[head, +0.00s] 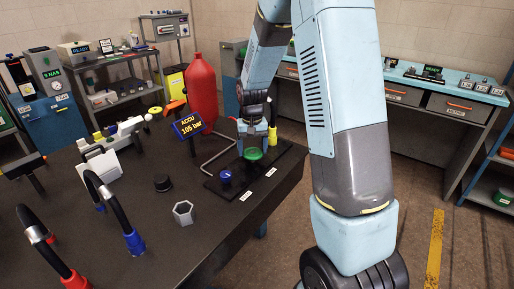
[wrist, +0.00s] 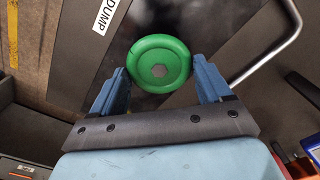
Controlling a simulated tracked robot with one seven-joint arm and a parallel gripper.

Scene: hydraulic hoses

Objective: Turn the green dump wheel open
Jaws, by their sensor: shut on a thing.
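The green dump wheel (head: 253,154) stands on a black plate (head: 226,191) near the right edge of the dark table. In the wrist view the round green wheel (wrist: 160,64) sits between my two blue fingers, with a hex nut at its centre. My gripper (head: 256,143) reaches down over the wheel from above and is shut on its rim, one finger on each side. It also shows in the wrist view (wrist: 162,78). A white DUMP label (wrist: 105,14) lies beside the wheel. The wheel's stem is hidden below it.
A blue knob (head: 225,175) sits on the same plate. A display reading ACCU 105 bar (head: 187,127) and a red cylinder (head: 202,88) stand behind. A bent grey rod (head: 218,153) runs close by. Black hoses (head: 108,205) and a grey hex nut (head: 183,212) are at left.

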